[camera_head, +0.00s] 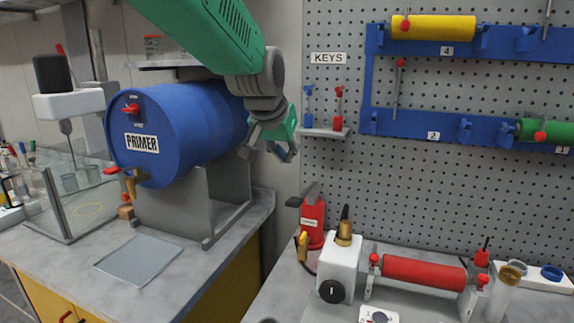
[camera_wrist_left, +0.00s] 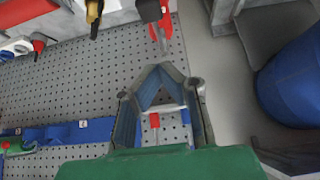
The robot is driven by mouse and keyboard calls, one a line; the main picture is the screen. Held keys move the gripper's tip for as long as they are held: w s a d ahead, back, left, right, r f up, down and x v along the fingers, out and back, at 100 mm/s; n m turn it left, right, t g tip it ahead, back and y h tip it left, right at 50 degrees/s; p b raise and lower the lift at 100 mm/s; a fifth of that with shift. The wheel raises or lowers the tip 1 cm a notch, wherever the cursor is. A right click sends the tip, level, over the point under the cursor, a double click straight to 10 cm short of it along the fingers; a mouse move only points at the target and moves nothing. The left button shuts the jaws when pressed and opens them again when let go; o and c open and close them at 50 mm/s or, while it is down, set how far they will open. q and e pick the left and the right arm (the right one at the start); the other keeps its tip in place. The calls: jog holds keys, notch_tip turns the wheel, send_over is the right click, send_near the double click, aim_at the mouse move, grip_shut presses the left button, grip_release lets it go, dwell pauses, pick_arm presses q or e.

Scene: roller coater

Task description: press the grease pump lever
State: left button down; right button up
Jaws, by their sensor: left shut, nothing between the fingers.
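The grease pump (camera_head: 312,222) is a small red upright unit with a pale label, on the counter left of the roller machine. Its grey lever (camera_head: 308,194) slopes up from the top. In the left wrist view the red pump body (camera_wrist_left: 167,22) and the dark grey lever (camera_wrist_left: 150,12) show at the top edge, partly cut off. My left gripper (camera_head: 290,156) is above and slightly left of the pump, apart from it, with green and grey parts. In the wrist view its fingertips (camera_wrist_left: 160,68) come together with nothing held, below the lever in the picture. My right gripper is not in view.
A roller machine with a red roller (camera_head: 424,272) stands right of the pump. A small key shelf (camera_head: 324,132) with blue and red keys is on the pegboard near my gripper. The blue primer drum (camera_head: 185,125) stands at left. A blue rack (camera_head: 450,48) holds rollers.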

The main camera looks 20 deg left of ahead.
pick_arm(q)
jog(key=p, duration=0.1)
send_over(295, 198)
jog(key=f, duration=0.4)
jog(key=s+f, duration=0.1)
jog(key=f, duration=0.1)
jog(key=shift+d+f, duration=0.1)
notch_tip(295, 198, down, 2)
jog(key=shift+d+f, duration=0.1)
jog(key=shift+f, duration=0.15)
jog(key=shift+s+f, duration=0.15)
jog(key=shift+f, duration=0.5)
jog(key=shift+a+f, duration=0.3)
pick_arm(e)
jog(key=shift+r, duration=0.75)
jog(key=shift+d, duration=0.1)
